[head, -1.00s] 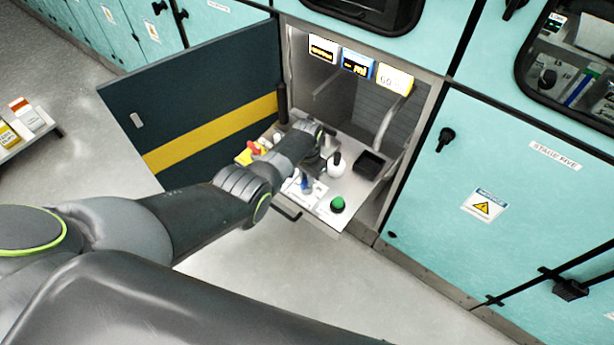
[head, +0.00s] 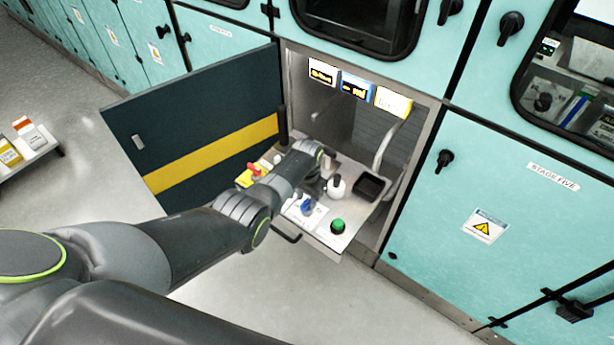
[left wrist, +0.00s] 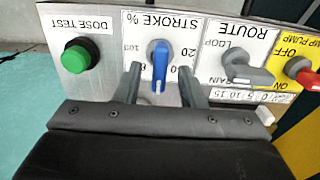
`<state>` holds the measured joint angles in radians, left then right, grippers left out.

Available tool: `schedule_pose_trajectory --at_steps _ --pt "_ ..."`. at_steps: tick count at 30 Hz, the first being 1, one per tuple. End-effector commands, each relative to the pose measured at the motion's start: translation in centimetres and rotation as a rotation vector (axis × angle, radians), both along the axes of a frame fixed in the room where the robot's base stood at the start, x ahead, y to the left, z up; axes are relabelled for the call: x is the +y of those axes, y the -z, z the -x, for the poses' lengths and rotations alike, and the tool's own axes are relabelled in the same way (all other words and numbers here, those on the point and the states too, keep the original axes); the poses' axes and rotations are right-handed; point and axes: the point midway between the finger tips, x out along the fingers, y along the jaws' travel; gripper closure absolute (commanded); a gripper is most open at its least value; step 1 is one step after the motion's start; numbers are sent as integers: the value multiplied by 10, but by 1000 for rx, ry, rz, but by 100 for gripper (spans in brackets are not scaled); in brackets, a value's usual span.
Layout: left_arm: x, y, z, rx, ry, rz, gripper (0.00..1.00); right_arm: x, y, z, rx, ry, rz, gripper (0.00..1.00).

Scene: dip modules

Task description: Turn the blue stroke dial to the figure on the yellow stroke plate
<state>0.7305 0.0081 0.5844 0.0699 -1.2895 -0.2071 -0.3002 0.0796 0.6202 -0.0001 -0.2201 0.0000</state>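The blue stroke dial (left wrist: 160,66) sits on a white STROKE % label, upside down in the left wrist view. Its narrow grip points toward the bottom of that picture. Some figures around it are hidden by fingers. In the head view the dial (head: 307,207) is small and blue. My left gripper (left wrist: 160,72) is open, one finger on each side of the dial, with visible gaps. In the head view my arm hides its fingers. My right gripper is not in view.
The green DOSE TEST button (left wrist: 80,55) is beside the dial, and the grey ROUTE lever (left wrist: 245,68) and red pump knob (left wrist: 303,70) are on its other side. An open dark door (head: 200,125) is left.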

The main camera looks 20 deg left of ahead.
Motion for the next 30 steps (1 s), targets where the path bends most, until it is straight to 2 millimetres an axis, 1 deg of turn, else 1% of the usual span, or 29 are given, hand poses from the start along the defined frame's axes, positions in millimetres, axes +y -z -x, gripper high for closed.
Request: schedule_pose_trajectory --at_steps 1,4,10,15,24,27,30 --pt "0 -9 0 -3 0 1 64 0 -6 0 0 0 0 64" --pt "0 -24 0 -3 0 1 64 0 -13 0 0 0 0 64" --pt "0 -55 0 -3 0 1 64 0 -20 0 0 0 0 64" --pt "0 -84 0 -4 0 0 64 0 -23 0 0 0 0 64" --pt "0 -136 0 -3 0 0 64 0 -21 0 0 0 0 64" --pt "0 -150 -1 -4 0 0 64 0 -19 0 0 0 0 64" --pt "0 -159 0 -2 0 1 64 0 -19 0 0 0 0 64"
